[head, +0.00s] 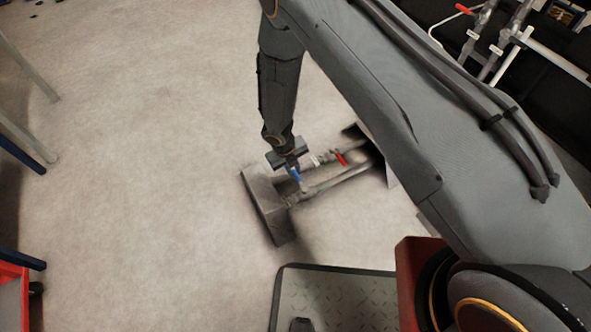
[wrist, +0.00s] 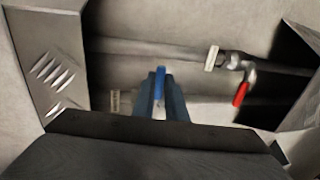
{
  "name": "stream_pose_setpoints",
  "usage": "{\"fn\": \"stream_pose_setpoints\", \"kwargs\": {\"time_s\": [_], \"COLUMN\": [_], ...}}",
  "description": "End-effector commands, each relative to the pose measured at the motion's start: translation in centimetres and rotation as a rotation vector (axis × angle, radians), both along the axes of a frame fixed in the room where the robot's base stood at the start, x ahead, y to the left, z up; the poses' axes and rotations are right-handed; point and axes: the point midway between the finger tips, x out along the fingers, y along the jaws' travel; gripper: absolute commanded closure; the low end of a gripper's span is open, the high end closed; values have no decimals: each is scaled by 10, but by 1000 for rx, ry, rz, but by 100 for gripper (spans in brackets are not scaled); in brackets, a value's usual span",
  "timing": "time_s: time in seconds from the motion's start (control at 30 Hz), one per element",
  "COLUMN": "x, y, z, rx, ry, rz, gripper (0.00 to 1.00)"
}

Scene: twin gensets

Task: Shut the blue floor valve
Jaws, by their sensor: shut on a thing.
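The blue floor valve's handle (head: 295,174) stands on the nearer of two grey pipes close to the floor. My gripper (head: 292,165) reaches down to it from above. In the wrist view the blue handle (wrist: 159,84) lies between the two fingers of my gripper (wrist: 161,97), which are shut on it. The handle's lower part and the valve body are mostly hidden by the fingers and the gripper's dark body.
A red valve handle (head: 340,157) sits on the other pipe, with a pale tag near it (wrist: 212,58). A grey tread-plate block (head: 265,205) stands at the pipes' left end. Open floor (head: 140,150) lies to the left. A red cart (head: 14,290) is at lower left.

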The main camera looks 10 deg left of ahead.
Motion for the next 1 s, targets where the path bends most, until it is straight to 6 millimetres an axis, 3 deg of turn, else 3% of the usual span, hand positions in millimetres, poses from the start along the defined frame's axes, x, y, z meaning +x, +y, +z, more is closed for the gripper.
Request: {"fn": "stream_pose_setpoints", "kwargs": {"time_s": [0.47, 0.5, 0.6, 0.87, 1.0], "x": [-1, -1, -1, 0, -1], "y": [1, 1, 1, 1, 2], "z": [0, 0, 0, 0, 10], "rx": [-1, -1, 0, 0, 0], "ry": [1, 1, 1, 0, 0], "rz": [15, 15, 14, 13, 13], "gripper": [100, 83, 70, 70, 70]}}
